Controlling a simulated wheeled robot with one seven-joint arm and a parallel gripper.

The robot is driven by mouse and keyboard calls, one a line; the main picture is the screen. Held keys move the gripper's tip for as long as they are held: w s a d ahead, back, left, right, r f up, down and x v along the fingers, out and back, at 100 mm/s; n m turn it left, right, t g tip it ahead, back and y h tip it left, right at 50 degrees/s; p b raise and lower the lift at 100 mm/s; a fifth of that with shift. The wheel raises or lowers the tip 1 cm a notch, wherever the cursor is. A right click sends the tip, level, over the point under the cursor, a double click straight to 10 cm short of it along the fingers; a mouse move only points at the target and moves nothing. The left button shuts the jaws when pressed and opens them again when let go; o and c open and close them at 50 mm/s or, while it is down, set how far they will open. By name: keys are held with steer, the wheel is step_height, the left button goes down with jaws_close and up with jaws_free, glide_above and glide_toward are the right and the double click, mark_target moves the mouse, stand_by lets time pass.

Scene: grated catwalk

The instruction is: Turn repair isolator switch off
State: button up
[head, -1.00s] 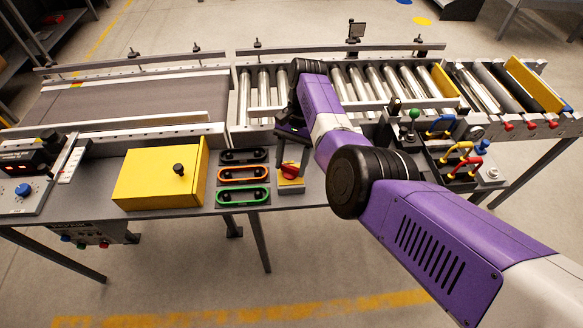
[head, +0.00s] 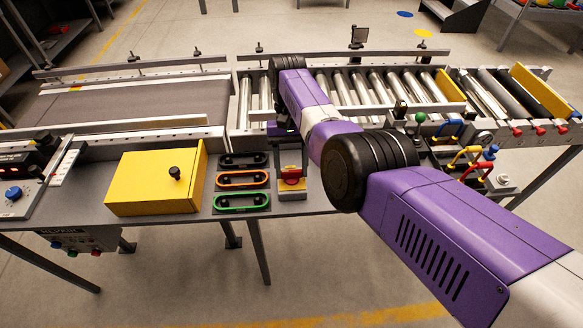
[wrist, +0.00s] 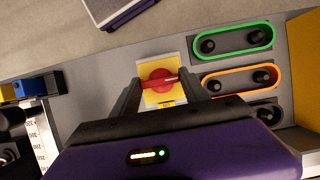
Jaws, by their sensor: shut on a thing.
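The isolator switch is a red rotary handle (head: 292,177) on a yellow plate, on a small grey box at the bench's front edge. In the wrist view the red handle (wrist: 158,81) lies nearly level across the yellow plate (wrist: 170,98). My gripper (wrist: 161,80) is over the switch with one dark finger on each side, shut on the red handle. In the head view my gripper (head: 291,163) comes down on the switch from behind, and my wrist hides part of it. The small label on the plate is too small to read.
Black, orange (head: 242,179) and green (head: 241,201) framed handles sit just left of the switch, near a yellow box (head: 150,190). Red, yellow and blue loop handles (head: 466,160) stand to the right. A roller conveyor (head: 350,88) runs behind. The floor in front is clear.

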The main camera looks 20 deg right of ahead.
stand_by(0.3)
steer(key=o, duration=1.4)
steer(key=shift+b+v, duration=1.45)
steer(key=shift+v, duration=2.45)
